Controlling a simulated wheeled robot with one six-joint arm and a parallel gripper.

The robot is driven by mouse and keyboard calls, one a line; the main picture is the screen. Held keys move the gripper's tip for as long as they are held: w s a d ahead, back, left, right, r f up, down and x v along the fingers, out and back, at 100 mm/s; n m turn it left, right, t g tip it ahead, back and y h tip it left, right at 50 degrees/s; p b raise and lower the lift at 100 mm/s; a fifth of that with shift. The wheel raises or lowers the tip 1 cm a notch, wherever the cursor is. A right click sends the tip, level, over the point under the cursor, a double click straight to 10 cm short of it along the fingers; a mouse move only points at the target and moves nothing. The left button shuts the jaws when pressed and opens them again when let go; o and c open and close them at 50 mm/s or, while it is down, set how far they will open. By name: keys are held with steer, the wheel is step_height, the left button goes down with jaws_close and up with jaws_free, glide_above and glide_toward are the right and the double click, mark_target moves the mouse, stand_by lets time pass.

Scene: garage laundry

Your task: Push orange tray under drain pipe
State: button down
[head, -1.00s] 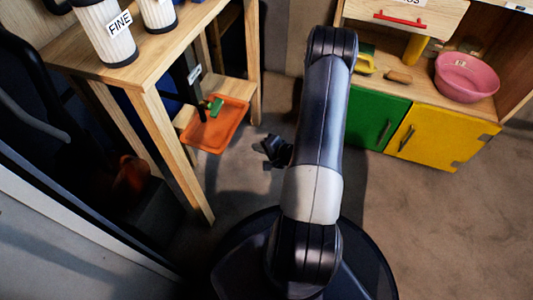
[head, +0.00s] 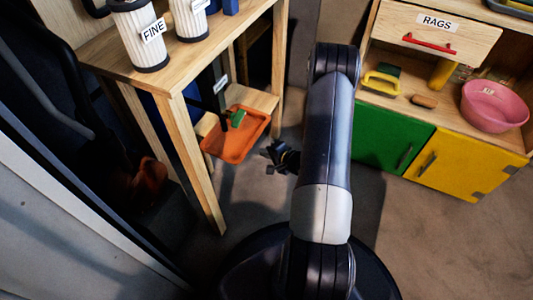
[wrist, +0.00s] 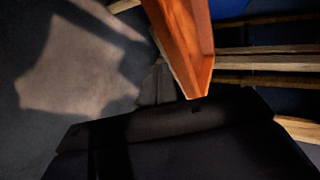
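The orange tray (head: 232,147) sits on the low wooden shelf under the bench, its near end sticking out past the shelf edge. Whether the pipe's end is over the tray is hard to tell. My gripper (head: 270,158) is low, just right of the tray, with a small gap in the head view. In the wrist view my gripper (wrist: 158,80) looks shut and empty, with the tray's edge (wrist: 188,45) close by.
A bench leg (head: 195,165) stands left of the tray, and another (head: 279,60) behind it. White FINE canisters (head: 138,38) stand on the bench top. A cabinet with green (head: 385,135) and yellow (head: 455,163) doors is at the right. Floor between is clear.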

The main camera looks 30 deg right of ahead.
mark_target(253, 143)
steer(key=shift+w+a, duration=0.35)
steer(key=shift+w, duration=0.6)
steer(key=shift+w+a, duration=0.4)
steer(key=shift+w, duration=0.6)
steer(key=shift+w+a, duration=0.35)
steer(key=shift+w, duration=0.6)
steer(key=s+d+p, duration=0.1)
steer(key=s+d, duration=0.1)
steer(key=s, duration=0.5)
steer(key=shift+s+d, duration=0.3)
steer(key=shift+d, duration=0.1)
steer(key=w+a, duration=0.2)
steer(key=w, duration=0.5)
steer(key=shift+a+b, duration=0.25)
steer(key=shift+b, duration=0.15)
